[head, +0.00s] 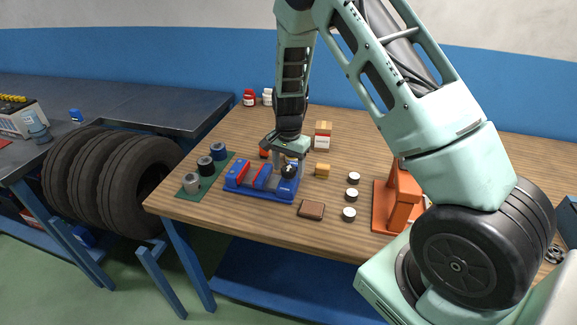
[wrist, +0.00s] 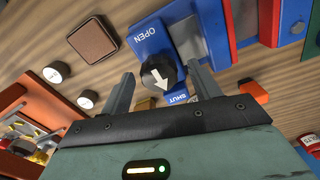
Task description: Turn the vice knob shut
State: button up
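The blue vice (head: 262,181) with red and grey parts sits near the table's front edge in the head view. In the wrist view its blue end block (wrist: 150,42) carries the words OPEN and SHUT. The black round vice knob (wrist: 157,74) has a white arrow pointing down, close beside the SHUT label (wrist: 179,98). The knob also shows in the head view (head: 288,171). My gripper (wrist: 160,72) is open, with one finger on each side of the knob. A gap shows on the left; on the right the finger is close, and I cannot tell whether it touches.
A green mat (head: 212,181) with several rolls lies left of the vice. A brown square block (head: 311,209), black-and-white pucks (head: 349,214), a small yellow box (head: 322,170) and an orange stand (head: 402,200) lie to the right. An orange block (wrist: 253,91) is near my right finger.

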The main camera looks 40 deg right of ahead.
aim_at(288, 168)
notch_tip(288, 168, up, 17)
jog(key=b, duration=0.2)
jog(key=shift+r, duration=0.2)
dwell(0.6)
